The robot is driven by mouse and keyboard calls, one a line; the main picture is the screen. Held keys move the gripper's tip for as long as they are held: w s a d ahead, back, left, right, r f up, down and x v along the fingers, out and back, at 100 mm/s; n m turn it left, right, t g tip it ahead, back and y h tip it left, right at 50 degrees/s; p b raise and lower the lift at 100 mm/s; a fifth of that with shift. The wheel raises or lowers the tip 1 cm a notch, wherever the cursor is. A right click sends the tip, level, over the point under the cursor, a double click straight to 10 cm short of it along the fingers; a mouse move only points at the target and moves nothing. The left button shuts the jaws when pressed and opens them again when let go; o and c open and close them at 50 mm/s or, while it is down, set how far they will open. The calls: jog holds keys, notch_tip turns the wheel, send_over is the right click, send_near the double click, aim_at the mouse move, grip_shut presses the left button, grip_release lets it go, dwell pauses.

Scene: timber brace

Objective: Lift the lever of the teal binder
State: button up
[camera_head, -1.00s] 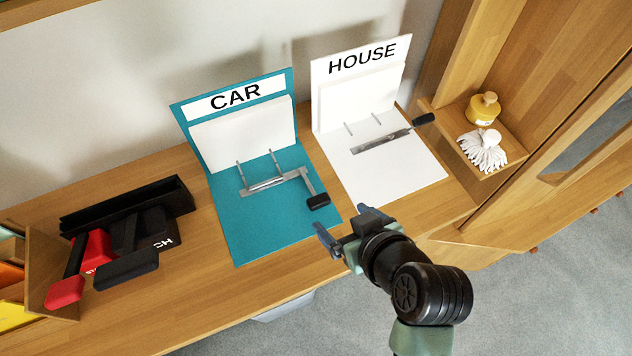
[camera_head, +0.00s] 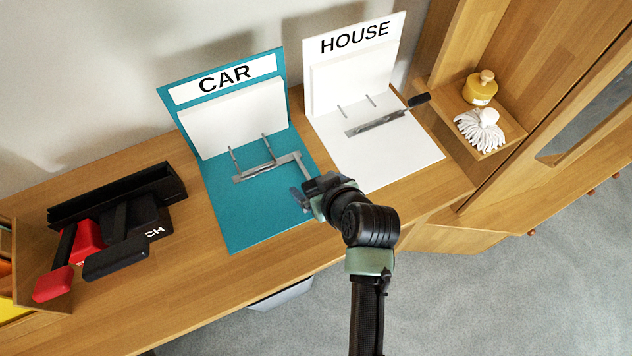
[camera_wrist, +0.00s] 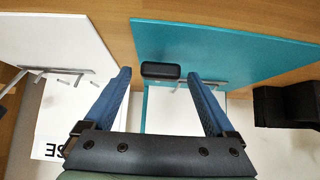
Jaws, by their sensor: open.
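The teal binder (camera_head: 232,208) labelled CAR lies open on the wooden desk, its front cover upright at the back. Its metal ring mechanism (camera_head: 260,170) has a bent lever (camera_head: 304,166) at the right end. My gripper (camera_head: 305,195) is open at the lever's end, over the binder's right edge, and hides the black handle in the head view. In the wrist view the black handle (camera_wrist: 163,71) lies between the two blue fingertips of my gripper (camera_wrist: 159,75), with gaps on both sides. The teal binder (camera_wrist: 225,45) is behind it.
The white binder (camera_head: 405,155) labelled HOUSE stands open just to the right, its lever pointing right.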

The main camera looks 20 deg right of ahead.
grip_shut()
dwell(0.4)
jog(key=shift+r, duration=0.15)
